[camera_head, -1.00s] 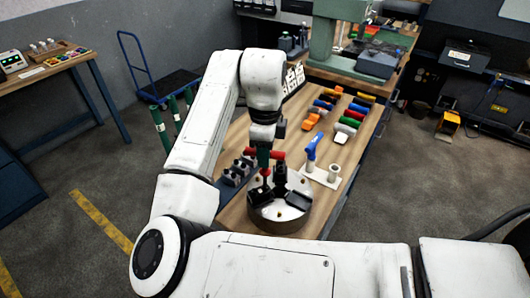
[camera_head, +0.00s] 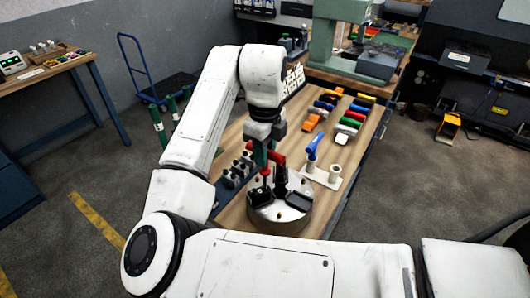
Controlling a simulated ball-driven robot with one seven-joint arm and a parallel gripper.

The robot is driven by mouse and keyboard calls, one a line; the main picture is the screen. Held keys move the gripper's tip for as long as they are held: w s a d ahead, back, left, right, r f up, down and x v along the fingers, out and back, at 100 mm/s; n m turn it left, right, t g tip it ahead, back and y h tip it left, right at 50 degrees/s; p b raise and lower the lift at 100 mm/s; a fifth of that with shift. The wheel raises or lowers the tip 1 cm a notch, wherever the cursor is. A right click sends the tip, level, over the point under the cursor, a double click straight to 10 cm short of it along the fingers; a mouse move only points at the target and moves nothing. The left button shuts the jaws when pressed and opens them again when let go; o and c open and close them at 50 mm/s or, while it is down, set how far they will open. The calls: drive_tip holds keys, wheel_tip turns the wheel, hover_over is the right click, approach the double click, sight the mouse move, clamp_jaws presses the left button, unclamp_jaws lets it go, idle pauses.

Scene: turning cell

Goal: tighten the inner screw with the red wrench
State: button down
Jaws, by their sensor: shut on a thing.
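The red wrench (camera_head: 277,159) has a T-shaped handle and stands roughly upright over the chuck. My gripper (camera_head: 262,157) is shut on it near the handle. The wrench's shaft goes down to the top of the round metal chuck (camera_head: 280,219), among its dark jaws. The wrench tip and the inner screw are hidden or too small to make out, so I cannot tell whether the tip is seated. A blue-handled wrench (camera_head: 312,146) stands in a white holder (camera_head: 322,176) to the right of the chuck.
Dark blocks stand in a rack (camera_head: 230,180) left of the chuck. Several coloured tools (camera_head: 346,128) lie further back on the wooden bench (camera_head: 234,217). A green machine (camera_head: 331,45) stands behind them. The bench surface between chuck and tools is partly clear.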

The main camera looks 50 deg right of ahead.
drive_tip(key=shift+f+m, duration=0.1)
drive_tip(key=shift+m, duration=0.6)
drive_tip(key=shift+m+b, duration=0.65)
drive_tip(key=shift+m, duration=0.75)
drive_tip(key=shift+m+b, duration=0.5)
drive_tip(key=shift+m, duration=0.9)
